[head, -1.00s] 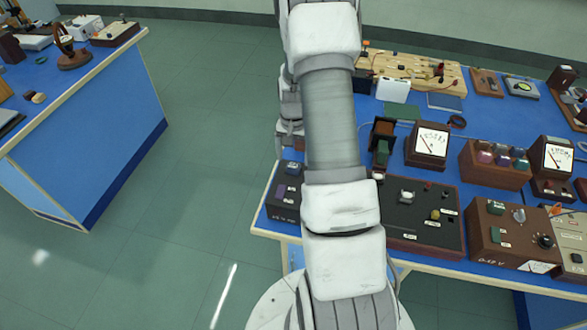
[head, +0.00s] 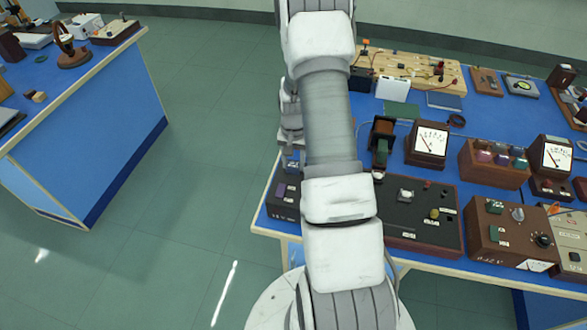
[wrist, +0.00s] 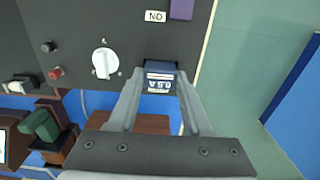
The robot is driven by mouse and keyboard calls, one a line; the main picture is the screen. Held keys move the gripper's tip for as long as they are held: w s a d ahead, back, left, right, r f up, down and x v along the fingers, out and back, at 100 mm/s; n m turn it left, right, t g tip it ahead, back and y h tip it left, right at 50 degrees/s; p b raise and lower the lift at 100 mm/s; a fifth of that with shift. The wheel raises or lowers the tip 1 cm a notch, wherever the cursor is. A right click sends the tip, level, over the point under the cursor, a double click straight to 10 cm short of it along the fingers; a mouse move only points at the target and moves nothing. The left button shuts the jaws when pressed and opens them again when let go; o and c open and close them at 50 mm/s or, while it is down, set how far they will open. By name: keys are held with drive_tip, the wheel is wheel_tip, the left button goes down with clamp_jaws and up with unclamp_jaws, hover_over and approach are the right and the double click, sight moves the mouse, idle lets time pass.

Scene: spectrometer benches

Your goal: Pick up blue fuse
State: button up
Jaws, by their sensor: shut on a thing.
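The blue fuse (wrist: 161,77), a dark blue block with a white "0.5A" label, is between the fingertips of my gripper (wrist: 160,84) in the wrist view. Both fingers press on its sides, one left and one right. It appears in front of the dark panel's edge; whether it touches the panel below cannot be told. In the head view, my arm covers most of the gripper; a small blue block (head: 291,163) shows just left of the arm, above the dark box with a purple part (head: 285,196).
The dark panel with a white knob (wrist: 105,62) lies around the fuse in the wrist view. A green and brown component (wrist: 42,126) is at lower left. In the head view, meters (head: 430,140) and boxes crowd the blue bench right of my arm. Open floor (head: 210,150) lies left.

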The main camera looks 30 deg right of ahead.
drive_tip(key=shift+r, duration=0.15)
clamp_jaws()
drive_tip(key=shift+r, duration=0.7)
wheel_tip(320, 180, up, 2)
drive_tip(key=shift+r+b, duration=0.2)
drive_tip(key=shift+b, duration=0.25)
drive_tip(key=s+d+r, duration=0.3)
drive_tip(key=d+r, duration=0.7)
drive_tip(key=d, duration=0.1)
drive_tip(key=shift+s, duration=0.4)
drive_tip(key=shift+s, duration=0.1)
